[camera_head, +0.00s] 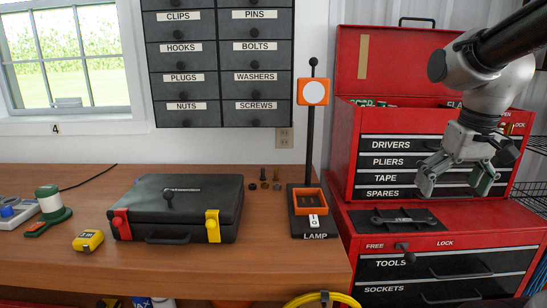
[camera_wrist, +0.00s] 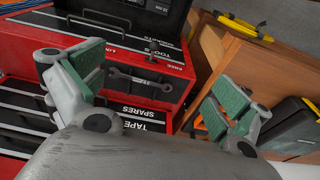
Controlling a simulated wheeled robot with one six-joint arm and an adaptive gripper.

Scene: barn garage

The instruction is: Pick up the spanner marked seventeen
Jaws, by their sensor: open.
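A dark spanner (camera_head: 404,220) lies on a black mat (camera_head: 428,225) on the ledge of the red tool chest. It also shows in the wrist view, a dark spanner (camera_wrist: 143,78) lying flat between the two fingers. Any number on it is too small to read. My gripper (camera_head: 457,180) is open and empty, above and to the right of the spanner in the head view, in front of the drawers. In the wrist view my gripper (camera_wrist: 155,88) has green pads set wide apart.
The upper red chest (camera_head: 350,145) with labelled drawers stands close behind my gripper. The lower chest (camera_head: 460,262) has FREE/LOCK and TOOLS labels.

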